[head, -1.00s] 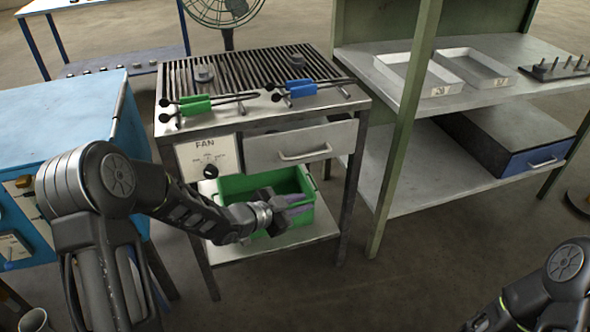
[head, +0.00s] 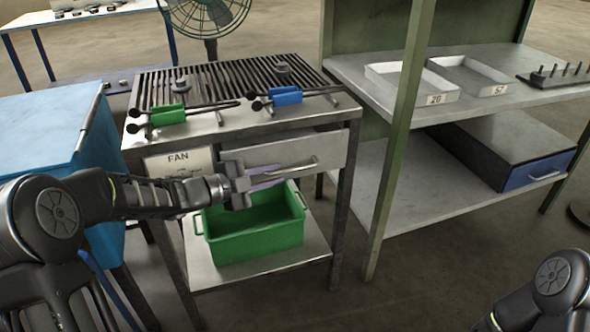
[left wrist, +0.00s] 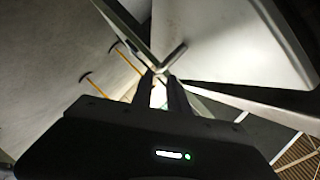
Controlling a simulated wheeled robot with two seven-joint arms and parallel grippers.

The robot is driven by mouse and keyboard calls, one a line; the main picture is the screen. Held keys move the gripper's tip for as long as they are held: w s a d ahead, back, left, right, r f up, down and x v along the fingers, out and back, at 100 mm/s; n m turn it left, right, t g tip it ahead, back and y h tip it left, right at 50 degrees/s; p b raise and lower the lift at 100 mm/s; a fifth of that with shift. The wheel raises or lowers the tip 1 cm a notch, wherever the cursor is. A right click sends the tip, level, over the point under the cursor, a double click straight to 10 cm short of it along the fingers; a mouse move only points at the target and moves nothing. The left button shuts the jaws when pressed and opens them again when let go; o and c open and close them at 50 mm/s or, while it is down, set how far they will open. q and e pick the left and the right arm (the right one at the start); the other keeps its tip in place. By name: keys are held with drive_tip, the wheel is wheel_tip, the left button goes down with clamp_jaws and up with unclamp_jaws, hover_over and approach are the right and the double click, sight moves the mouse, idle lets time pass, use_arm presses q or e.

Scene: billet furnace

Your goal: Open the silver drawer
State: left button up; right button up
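The silver drawer (head: 284,151) sits under the grill top of the metal stand, with a bar handle (head: 285,171) across its front. My left gripper (head: 268,178) is in front of the drawer's left part, at about handle height, its fingers pointing right along the front. The fingers look parted, with nothing visible held. In the left wrist view, the gripper (left wrist: 163,78) has its fingertips close to a pale bar that looks like the handle (left wrist: 174,56); whether they touch or straddle it I cannot tell. My right gripper is out of view.
A green bin (head: 255,240) stands on the shelf below the drawer. A blue cabinet (head: 45,130) stands left. A green-post rack (head: 385,180) stands right. Floor in front is clear.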

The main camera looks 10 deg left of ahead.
sight(289, 171)
use_arm(q)
drive_tip(key=b+x, duration=0.1)
drive_tip(key=x, duration=0.6)
drive_tip(key=shift+w+d+f, duration=0.15)
drive_tip(key=shift+c, duration=0.4)
clamp_jaws()
idle(0.9)
